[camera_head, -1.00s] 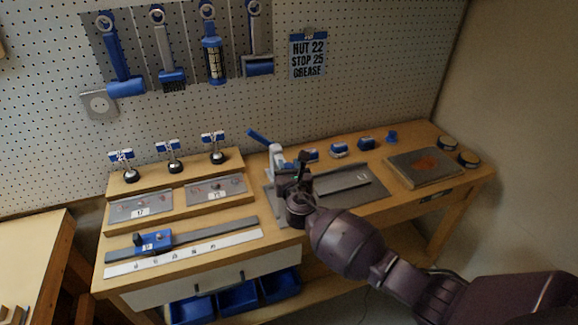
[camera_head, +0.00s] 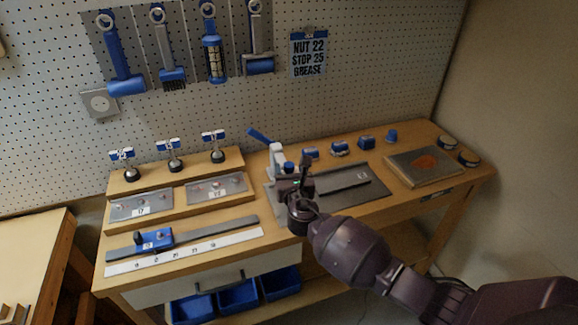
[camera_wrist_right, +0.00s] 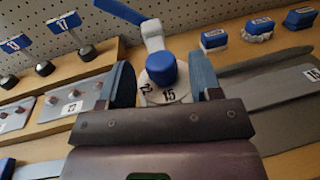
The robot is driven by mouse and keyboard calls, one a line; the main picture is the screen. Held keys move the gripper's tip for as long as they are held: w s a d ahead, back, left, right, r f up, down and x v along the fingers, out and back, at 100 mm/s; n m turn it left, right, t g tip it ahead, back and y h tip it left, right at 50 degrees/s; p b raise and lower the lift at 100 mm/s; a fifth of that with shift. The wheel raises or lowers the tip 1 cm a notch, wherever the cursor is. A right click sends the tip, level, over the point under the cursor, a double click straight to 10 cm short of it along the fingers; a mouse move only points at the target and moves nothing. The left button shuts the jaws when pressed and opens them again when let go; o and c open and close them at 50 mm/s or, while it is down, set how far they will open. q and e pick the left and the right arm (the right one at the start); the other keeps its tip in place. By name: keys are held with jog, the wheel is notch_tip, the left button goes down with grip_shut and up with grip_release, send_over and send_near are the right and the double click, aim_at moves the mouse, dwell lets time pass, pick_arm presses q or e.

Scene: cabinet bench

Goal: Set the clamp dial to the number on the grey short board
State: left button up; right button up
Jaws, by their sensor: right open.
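The clamp (camera_head: 277,157) with its blue handle stands at the left end of a grey mat on the bench. In the right wrist view its blue knob (camera_wrist_right: 161,68) sits over a pale numbered dial (camera_wrist_right: 165,97), where 15 shows at the front and what looks like 12 beside it. My right gripper (camera_head: 302,178) is open, with one finger on each side of the knob, apart from it as far as I can see. A grey board (camera_head: 342,182) lies on the mat; its small label (camera_wrist_right: 312,73) seems to read 15. My left gripper is out of view.
Grey plates (camera_head: 140,205) with number labels lie on a wooden step at left, below several blue-tagged clips. A blue slider (camera_head: 152,241) sits on a rail in front. Several small blue items (camera_head: 339,149) stand behind the mat.

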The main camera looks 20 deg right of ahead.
jog(key=s+a, duration=0.1)
jog(key=s, duration=0.7)
jog(key=shift+s, duration=0.3)
jog(key=shift+a, duration=0.1)
jog(key=s+d+f+m+g, duration=0.2)
jog(key=s+f+m, duration=0.3)
jog(key=s+m, duration=0.3)
jog(key=s+d+f+m+g+y, duration=0.1)
jog(key=s+d+f+m, duration=0.3)
jog(key=s+m, duration=0.5)
jog(key=s+d+f+m+g+y, duration=0.1)
jog(key=s+d+f+m+g, duration=0.2)
jog(key=m, duration=1.3)
jog(key=s+f, duration=0.3)
jog(key=s, duration=0.3)
jog(key=shift+s+f, duration=0.15)
jog(key=shift+s, duration=0.05)
